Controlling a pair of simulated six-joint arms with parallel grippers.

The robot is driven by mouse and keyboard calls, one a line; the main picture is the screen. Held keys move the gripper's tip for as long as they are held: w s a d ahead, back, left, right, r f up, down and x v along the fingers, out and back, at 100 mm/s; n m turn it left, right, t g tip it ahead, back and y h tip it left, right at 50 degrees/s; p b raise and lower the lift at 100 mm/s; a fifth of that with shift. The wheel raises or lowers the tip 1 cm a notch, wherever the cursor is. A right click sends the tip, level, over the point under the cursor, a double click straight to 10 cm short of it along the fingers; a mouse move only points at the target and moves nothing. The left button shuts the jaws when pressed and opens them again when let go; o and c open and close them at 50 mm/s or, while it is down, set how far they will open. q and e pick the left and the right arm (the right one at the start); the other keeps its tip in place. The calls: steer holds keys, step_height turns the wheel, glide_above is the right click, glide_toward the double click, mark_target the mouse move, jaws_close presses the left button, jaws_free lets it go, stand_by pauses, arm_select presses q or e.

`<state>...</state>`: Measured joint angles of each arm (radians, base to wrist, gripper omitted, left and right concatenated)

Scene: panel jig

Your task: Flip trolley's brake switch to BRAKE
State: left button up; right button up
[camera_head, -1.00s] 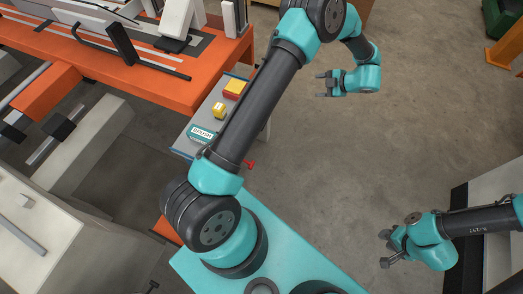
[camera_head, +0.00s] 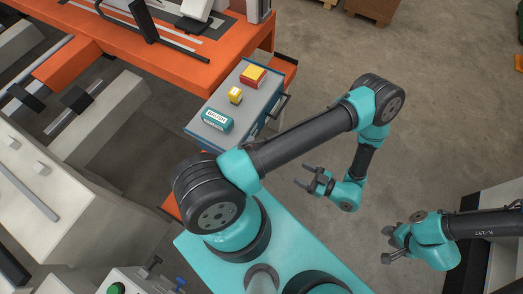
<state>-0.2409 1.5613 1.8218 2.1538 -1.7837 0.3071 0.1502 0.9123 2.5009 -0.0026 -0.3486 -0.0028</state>
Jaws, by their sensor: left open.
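My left gripper (camera_head: 309,184) is open and empty over the bare floor, right of the teal platform. My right gripper (camera_head: 385,245) is at the lower right, its fingers apart with nothing between them. A grey-topped blue drawer unit (camera_head: 252,108), which may be the trolley, stands against the orange table; no brake switch can be made out on it. At the bottom edge, a pale control box (camera_head: 135,276) shows a green button (camera_head: 116,288), a black toggle (camera_head: 151,266) and a blue toggle (camera_head: 180,283). Its labels cannot be read, and it is partly cut off. Both grippers are well away from it.
On the drawer unit lie a teal carton (camera_head: 217,120), a small yellow box (camera_head: 235,95) and a red-yellow box (camera_head: 254,76). The orange table (camera_head: 225,57) is at upper left, with pale machinery (camera_head: 105,115) below it.

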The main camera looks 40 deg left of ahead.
arm_select(q)
steer(key=shift+a, duration=0.1)
steer(key=x, duration=1.7)
steer(key=shift+s+a, duration=0.1)
steer(key=shift+c, duration=0.3)
steer(key=c, duration=0.9)
